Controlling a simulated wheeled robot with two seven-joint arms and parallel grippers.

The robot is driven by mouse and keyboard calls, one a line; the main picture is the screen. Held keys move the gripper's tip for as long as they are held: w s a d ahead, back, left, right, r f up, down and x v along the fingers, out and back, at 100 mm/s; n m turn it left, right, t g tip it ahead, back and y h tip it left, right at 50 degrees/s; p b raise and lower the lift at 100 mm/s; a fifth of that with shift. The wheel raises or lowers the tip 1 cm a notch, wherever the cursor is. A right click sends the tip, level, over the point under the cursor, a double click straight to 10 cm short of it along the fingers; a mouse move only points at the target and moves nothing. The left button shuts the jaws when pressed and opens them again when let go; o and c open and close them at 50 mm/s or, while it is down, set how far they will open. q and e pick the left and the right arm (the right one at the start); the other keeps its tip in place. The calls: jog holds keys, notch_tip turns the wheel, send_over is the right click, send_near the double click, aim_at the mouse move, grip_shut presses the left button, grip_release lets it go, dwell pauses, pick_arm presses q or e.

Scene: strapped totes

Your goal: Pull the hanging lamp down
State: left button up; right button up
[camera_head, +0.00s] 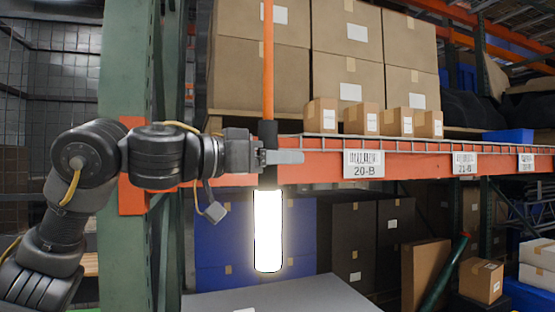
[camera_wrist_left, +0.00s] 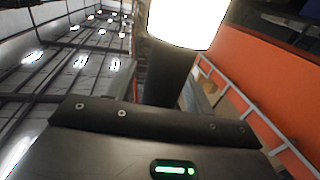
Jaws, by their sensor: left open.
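The hanging lamp has a glowing white tube (camera_head: 268,230) below a black neck, and it hangs upright from an orange cord (camera_head: 268,60). My left gripper (camera_head: 288,157) reaches in level from the left at the black neck. Its grey finger crosses in front of the neck; the jaws are open, and I cannot tell whether they touch it. My right gripper is not in view.
An orange rack beam (camera_head: 330,172) runs behind the lamp, with cardboard boxes (camera_head: 348,80) on the shelf above it. A green rack post (camera_head: 127,60) stands behind my left arm. Blue and dark totes (camera_head: 300,240) and a grey surface (camera_head: 290,297) are below.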

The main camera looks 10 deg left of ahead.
pick_arm(q)
jog(key=b+v, duration=0.3)
jog(key=v, duration=0.7)
jog(key=shift+s+a, duration=0.2)
jog(key=shift+a, duration=0.15)
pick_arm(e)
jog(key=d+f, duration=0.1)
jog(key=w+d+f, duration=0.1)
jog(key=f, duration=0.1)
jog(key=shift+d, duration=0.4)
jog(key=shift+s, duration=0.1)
